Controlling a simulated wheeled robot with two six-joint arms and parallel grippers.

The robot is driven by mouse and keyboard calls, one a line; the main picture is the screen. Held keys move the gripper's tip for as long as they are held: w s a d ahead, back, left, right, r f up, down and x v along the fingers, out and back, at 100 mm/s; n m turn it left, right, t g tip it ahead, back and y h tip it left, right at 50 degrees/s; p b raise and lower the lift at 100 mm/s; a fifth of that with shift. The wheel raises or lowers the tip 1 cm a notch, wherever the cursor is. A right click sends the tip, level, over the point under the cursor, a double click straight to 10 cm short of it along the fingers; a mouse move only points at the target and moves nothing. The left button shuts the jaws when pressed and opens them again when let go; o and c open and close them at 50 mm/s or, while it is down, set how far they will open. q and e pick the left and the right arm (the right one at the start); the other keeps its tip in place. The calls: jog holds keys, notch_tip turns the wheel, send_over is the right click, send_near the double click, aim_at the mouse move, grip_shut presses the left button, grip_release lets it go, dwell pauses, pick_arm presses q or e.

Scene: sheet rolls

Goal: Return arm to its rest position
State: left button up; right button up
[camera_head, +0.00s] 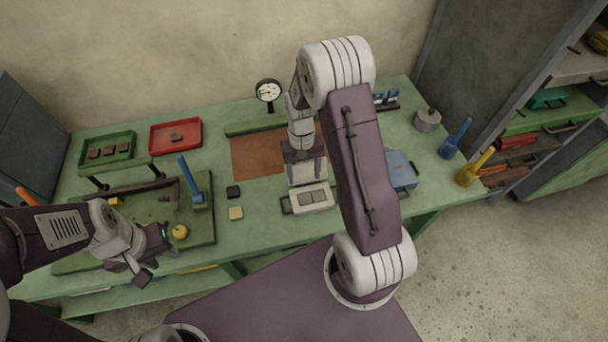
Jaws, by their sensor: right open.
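My right arm reaches over the bench from the right. Its gripper (306,176) points down at a pale tray (312,207) holding small grey squares. The jaws are open; their tips are partly hidden by the wrist, and I cannot tell whether they touch the tray. My left arm comes in from the left edge. Its gripper (153,256) hangs over the front left of the bench, with its dark fingers apart and nothing seen between them. A yellow knob (180,232) is just to its right.
The green bench (262,222) carries a green tray (108,150), a red tray (176,135), a blue-handled press (192,182), a dial gauge (268,91) and a blue box (402,171). Blue (454,139) and yellow (474,168) bottles stand at right. Shelves (550,118) are beyond.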

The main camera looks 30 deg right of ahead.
dwell(0.5)
jog(key=a+r+n+t, duration=0.1)
jog(key=a+r+t, duration=0.15)
jog(key=r, duration=0.55)
jog(key=s+a+n, duration=0.1)
jog(key=s+a, duration=0.2)
jog(key=s, duration=0.7)
jog(key=shift+s+r+n, duration=0.2)
jog(key=shift+r+n, duration=0.1)
jog(key=shift+r, duration=0.15)
jog(key=shift+t, duration=0.25)
